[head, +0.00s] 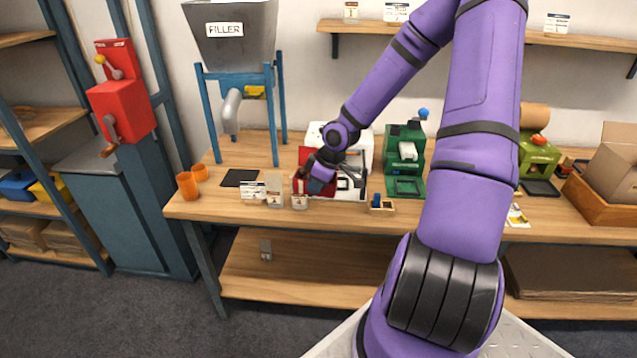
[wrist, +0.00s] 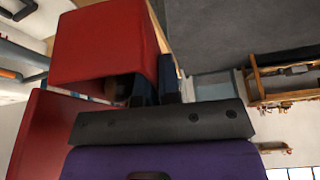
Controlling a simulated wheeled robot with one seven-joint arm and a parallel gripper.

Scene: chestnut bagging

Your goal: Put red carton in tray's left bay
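The red carton (head: 320,187) is at my gripper (head: 322,174), over the middle of the workbench in front of a white machine. In the wrist view the red carton (wrist: 105,45) is large at the upper left, tilted in the picture. One edge of it runs between the dark fingers of my gripper (wrist: 158,88), which look closed on it. Its contents are hidden. A wooden tray (head: 595,206) stands at the right end of the bench, with an open brown carton (head: 615,168) in it. The tray's left bay is not clear.
A white machine (head: 358,150) stands behind my gripper, with a green machine (head: 404,160) to its right.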

